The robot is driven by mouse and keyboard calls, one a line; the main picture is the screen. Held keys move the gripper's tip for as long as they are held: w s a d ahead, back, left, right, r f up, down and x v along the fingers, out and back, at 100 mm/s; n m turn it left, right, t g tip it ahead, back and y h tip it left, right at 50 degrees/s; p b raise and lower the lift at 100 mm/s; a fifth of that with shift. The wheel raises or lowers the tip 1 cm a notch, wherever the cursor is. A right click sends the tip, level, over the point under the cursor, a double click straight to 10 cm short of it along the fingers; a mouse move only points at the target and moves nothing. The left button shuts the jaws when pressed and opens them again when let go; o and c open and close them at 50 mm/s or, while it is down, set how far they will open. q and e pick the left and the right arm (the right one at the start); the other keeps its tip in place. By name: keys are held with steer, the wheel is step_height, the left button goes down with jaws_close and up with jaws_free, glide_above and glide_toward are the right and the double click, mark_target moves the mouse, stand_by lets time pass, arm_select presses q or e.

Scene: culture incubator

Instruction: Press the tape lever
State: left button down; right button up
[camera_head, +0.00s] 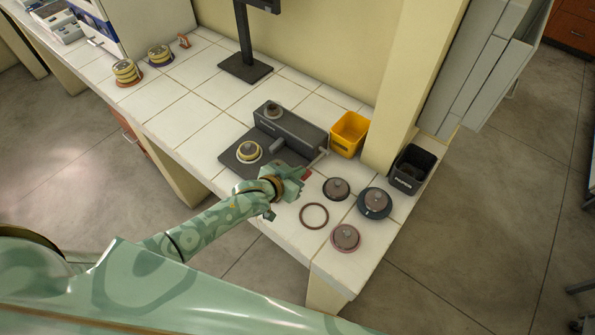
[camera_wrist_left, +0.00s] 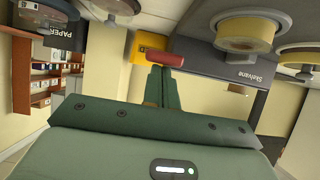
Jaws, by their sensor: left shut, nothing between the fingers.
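The dark grey tape machine (camera_head: 290,131) stands on the white tiled counter. A disc with a yellow roll (camera_head: 248,152) sits on its flat base. Its tape lever (camera_head: 318,158) is a thin metal arm at the machine's right end with a red grip (camera_head: 307,175). The red grip (camera_wrist_left: 165,59) also shows in the left wrist view, where the picture is upside down. My left gripper (camera_head: 301,178) is shut and empty, its fingertips right at the red grip. The fingers (camera_wrist_left: 162,86) overlap the grip's edge in the wrist view; I cannot tell whether they touch. My right gripper is not in view.
A yellow bin (camera_head: 349,134) and a black bin (camera_head: 412,169) stand right of the machine. Several lidded dishes, one the pinkish dish (camera_head: 345,238), and a ring (camera_head: 314,215) lie near the counter's right end. A dark stand (camera_head: 245,67) is behind. The counter's middle left is clear.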

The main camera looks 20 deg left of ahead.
arm_select(q)
steer(key=r+p, duration=0.5)
steer(key=shift+w, duration=0.2)
steer(key=s+a+r, duration=0.2)
steer(key=s+a, duration=0.1)
steer(key=s, duration=0.5)
steer(key=shift+s+r+p, duration=0.15)
steer(key=shift+s+p, duration=0.25)
